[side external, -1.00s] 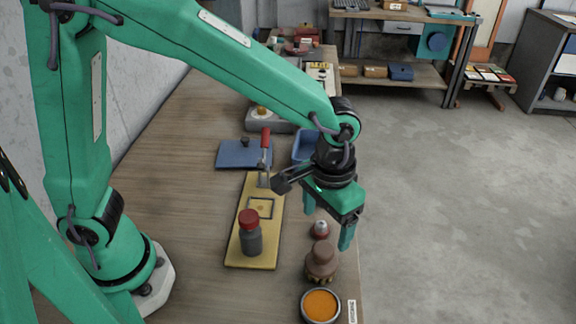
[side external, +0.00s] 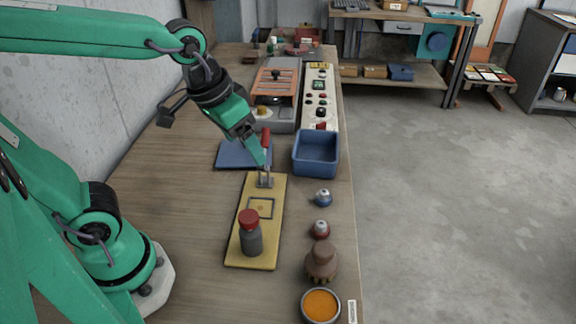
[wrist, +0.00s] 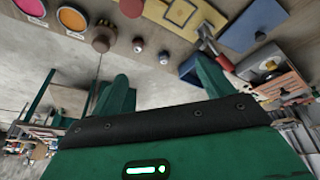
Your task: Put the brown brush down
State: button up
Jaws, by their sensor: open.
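The brown brush (side external: 321,262) stands upright, bristles down, on the bench near its right edge, just behind a bowl of orange powder (side external: 320,305). It also shows in the wrist view as a round brown top (wrist: 102,38) beside the orange bowl (wrist: 71,18). My gripper (side external: 262,160) is well away from the brush, above the bench by the red-handled clamp (side external: 266,138) at the far end of the yellow board (side external: 240,246). In the wrist view my gripper (wrist: 160,82) has its two green fingers apart with nothing held between them.
A red-capped grey bottle (side external: 250,234) stands on the yellow board. Red (side external: 321,229) and blue (side external: 323,197) nozzles stand behind the brush. A blue bin (side external: 316,153) and a flat blue plate (side external: 233,154) lie farther back. Bare bench is left of the board.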

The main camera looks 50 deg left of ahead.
jog(key=s+a+t, duration=0.1)
jog(key=s+a, duration=0.3)
jog(key=a, duration=0.1)
jog(key=shift+s+r+t+y, duration=0.3)
jog(key=shift+r, duration=0.1)
jog(key=shift+o, duration=0.4)
jog(key=shift+d, duration=0.1)
dwell(0.3)
jog(key=g, duration=0.5)
send_near(325, 250)
jog(key=shift+m, duration=0.4)
jog(key=f, duration=0.5)
jog(key=shift+w+a, duration=0.3)
jog(key=shift+d+f+g, duration=0.3)
jog(key=shift+d+f, duration=0.1)
jog(key=shift+f, duration=1.3)
jog(key=shift+a+f, duration=0.1)
